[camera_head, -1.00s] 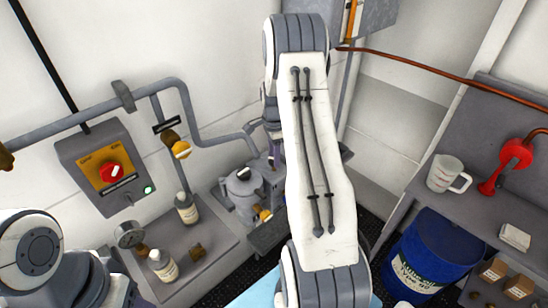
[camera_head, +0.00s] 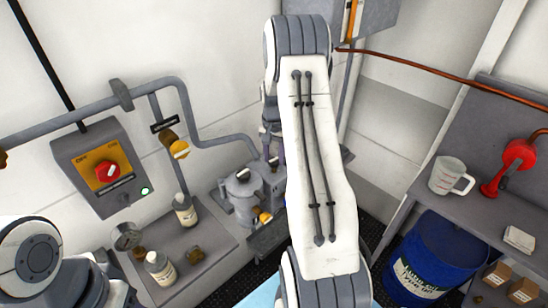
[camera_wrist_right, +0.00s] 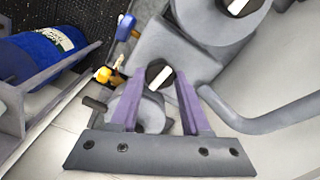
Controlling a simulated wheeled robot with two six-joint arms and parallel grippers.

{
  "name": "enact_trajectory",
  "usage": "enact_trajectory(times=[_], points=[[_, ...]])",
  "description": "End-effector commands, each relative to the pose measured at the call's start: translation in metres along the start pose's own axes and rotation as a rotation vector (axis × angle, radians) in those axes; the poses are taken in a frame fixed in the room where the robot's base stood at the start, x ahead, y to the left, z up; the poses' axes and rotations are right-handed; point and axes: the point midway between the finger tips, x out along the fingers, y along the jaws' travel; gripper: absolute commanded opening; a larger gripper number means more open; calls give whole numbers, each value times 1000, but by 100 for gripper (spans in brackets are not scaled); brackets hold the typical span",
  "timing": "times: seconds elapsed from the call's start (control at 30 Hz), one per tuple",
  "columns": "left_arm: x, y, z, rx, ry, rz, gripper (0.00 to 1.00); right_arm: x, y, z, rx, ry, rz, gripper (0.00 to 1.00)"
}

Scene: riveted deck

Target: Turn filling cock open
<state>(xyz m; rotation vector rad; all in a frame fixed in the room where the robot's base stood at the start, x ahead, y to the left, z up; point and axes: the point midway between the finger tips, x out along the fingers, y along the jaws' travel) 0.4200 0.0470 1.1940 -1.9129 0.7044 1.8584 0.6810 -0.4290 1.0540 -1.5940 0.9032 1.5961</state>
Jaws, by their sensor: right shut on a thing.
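A black round knob with a white bar sits between the purple fingers of my right gripper (camera_wrist_right: 160,78) in the right wrist view. The jaws are shut on this black knob (camera_wrist_right: 158,74), whose white bar slants. In the head view my right gripper (camera_head: 273,146) is partly behind my own arm, above the grey pump-like unit. A second black knob (camera_head: 243,174) with a white bar tops the larger grey cylinder (camera_head: 242,200) beside it. No label naming the filling cock can be read. My left gripper is out of view; only its arm shows at lower left.
A grey pipe (camera_head: 190,110) runs along the wall with a yellow-handled valve (camera_head: 180,149). A switch box (camera_head: 100,168) has a red knob. Bottles (camera_head: 185,210) stand on a tray. A blue drum (camera_head: 430,258) and shelf with a measuring jug (camera_head: 450,177) are right.

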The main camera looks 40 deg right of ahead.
Motion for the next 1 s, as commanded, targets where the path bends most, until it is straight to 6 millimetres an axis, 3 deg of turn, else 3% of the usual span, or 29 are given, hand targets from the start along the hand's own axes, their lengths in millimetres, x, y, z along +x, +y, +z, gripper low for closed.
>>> enact_trajectory(times=[0.3, 0.83, 0.87, 0.93, 1.0], points=[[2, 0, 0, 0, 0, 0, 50, -2, -1, -2, -119, 5, -2, 0], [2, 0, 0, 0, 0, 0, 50, -2, -1, -2, -144, 6, -2, 0], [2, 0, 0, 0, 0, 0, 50, -2, -1, -2, -143, 6, -2, 50], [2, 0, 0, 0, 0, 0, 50, -2, -1, -2, -143, 5, -2, 76], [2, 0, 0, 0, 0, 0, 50, -2, 0, -1, -143, 4, -1, 76]])
